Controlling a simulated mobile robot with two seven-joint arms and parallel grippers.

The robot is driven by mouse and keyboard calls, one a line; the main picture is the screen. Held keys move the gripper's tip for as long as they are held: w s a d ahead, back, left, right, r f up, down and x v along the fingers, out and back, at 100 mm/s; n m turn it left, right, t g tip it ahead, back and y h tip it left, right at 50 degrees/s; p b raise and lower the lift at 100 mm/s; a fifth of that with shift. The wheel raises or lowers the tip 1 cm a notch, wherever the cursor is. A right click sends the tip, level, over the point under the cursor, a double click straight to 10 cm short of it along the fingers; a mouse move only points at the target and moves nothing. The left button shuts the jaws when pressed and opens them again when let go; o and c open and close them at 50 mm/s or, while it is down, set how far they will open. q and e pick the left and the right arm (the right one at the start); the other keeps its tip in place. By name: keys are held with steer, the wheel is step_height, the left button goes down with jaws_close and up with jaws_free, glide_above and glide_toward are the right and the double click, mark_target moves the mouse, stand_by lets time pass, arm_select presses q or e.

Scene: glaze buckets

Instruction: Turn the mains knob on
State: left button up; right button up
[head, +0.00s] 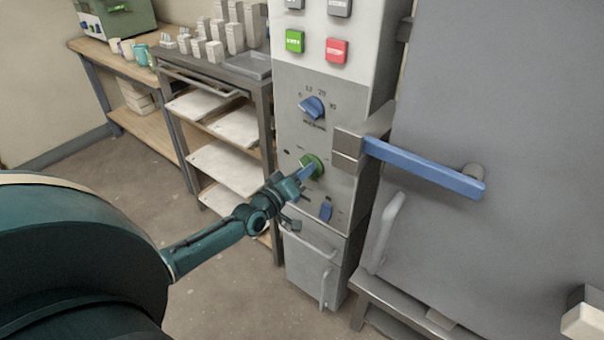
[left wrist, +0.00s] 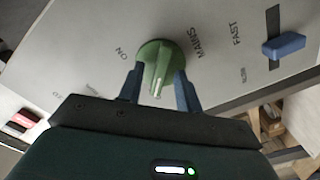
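The mains knob (head: 313,163) is a round green knob with a raised grip bar, on the grey front of the control panel (head: 290,130). In the left wrist view the knob (left wrist: 158,66) is beside the printed words ON and MAINS. My left gripper (head: 303,173) is at the knob, with its blue fingers on either side of it. In the left wrist view the fingers (left wrist: 159,80) stand apart, and gaps show between them and the grip bar. The fingers partly hide the knob in the head view. My right gripper is not in view.
A blue dial (head: 312,107) is above the knob and a blue slide switch (head: 326,211) below it. Green (head: 294,41) and red (head: 337,50) buttons are higher up. A blue door handle (head: 425,168) juts out to the right. A rack of shelves (head: 215,105) stands left.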

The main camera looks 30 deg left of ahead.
arm_select(q)
jaws_close()
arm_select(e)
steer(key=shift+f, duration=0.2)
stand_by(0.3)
arm_select(q)
steer(key=shift+d+m+p, duration=0.1)
steer(key=shift+m+p, duration=1.6)
steer(key=shift+m, duration=7.3)
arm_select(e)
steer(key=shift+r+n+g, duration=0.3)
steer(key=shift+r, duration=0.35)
arm_select(q)
jaws_free()
steer(key=shift+s, duration=0.15)
